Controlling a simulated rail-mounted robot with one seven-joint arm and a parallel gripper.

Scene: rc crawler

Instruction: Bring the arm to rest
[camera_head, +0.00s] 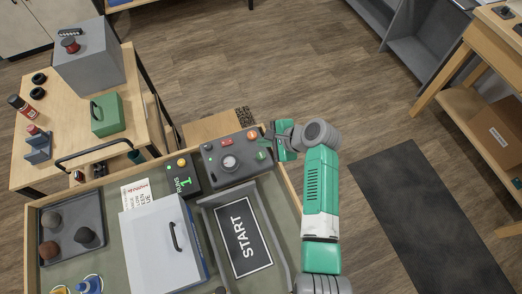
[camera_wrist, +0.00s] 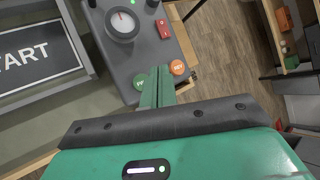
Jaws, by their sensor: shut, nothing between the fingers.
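My green and white arm reaches up from the bottom of the head view, bent at a dark grey joint. My gripper (camera_head: 267,138) is at the right end of the grey control box (camera_head: 219,165), over or beside its buttons. In the wrist view my gripper (camera_wrist: 157,78) is shut and empty, its green fingers together. The fingertips lie between a green button (camera_wrist: 139,82) and an orange button (camera_wrist: 177,67) in the picture. I cannot tell whether they touch the box. The box also has a round dial (camera_wrist: 122,25) and a red switch (camera_wrist: 163,29).
A tray with a black START plate (camera_head: 240,238) lies just below the control box. A white lidded box (camera_head: 166,245) and a grey tray with dark round lumps (camera_head: 101,236) are to the left. A wooden side table (camera_head: 69,155) stands upper left. Open floor and a dark mat (camera_head: 425,215) lie to the right.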

